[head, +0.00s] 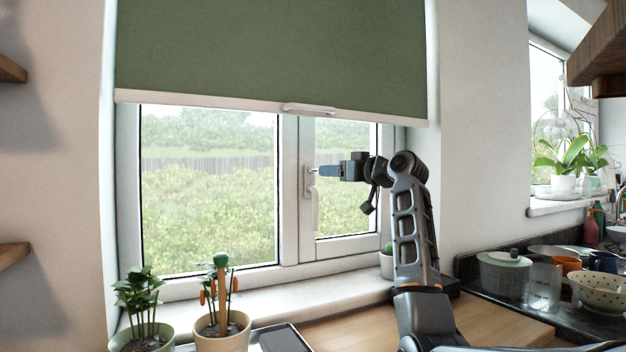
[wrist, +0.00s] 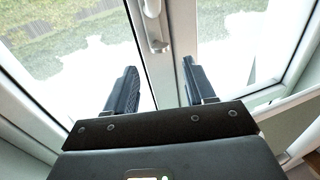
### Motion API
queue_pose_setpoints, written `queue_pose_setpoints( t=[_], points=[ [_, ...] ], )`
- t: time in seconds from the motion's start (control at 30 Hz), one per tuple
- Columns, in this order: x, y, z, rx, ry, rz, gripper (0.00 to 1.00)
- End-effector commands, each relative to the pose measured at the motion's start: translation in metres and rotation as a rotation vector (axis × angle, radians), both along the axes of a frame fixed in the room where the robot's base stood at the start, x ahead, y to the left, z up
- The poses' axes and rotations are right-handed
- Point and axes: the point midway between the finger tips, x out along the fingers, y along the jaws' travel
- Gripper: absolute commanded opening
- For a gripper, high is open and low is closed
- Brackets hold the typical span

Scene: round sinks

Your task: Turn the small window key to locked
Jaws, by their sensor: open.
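The white window handle (head: 316,205) hangs down on the upright frame between the two panes. In the wrist view the handle (wrist: 151,12) runs in from the top edge and ends in a rounded base (wrist: 158,45). I cannot make out a separate small key or its position. My gripper (head: 322,171) reaches left to the upper end of the handle in the head view. In the wrist view my gripper (wrist: 159,66) is open, with nothing between its fingers. The handle's base lies just beyond the gap between the fingertips; I see no contact.
A green blind (head: 270,55) covers the window's upper part, its bottom bar (head: 220,103) above my gripper. Potted plants (head: 222,325) stand at the lower left, and a small pot (head: 387,265) stands on the sill beside my arm. A colander (head: 600,292) and mugs crowd the right counter.

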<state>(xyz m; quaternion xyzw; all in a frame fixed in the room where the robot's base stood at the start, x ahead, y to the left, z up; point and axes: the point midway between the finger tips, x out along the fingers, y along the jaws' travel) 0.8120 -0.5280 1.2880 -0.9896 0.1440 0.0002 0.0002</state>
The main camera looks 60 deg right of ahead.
Motion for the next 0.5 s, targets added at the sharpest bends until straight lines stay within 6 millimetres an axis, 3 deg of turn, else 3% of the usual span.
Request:
queue_pose_setpoints(
  t=[0.5],
  points=[
    [0.065,-0.019,0.001,0.001,0.002,0.002,0.54]
  ],
)
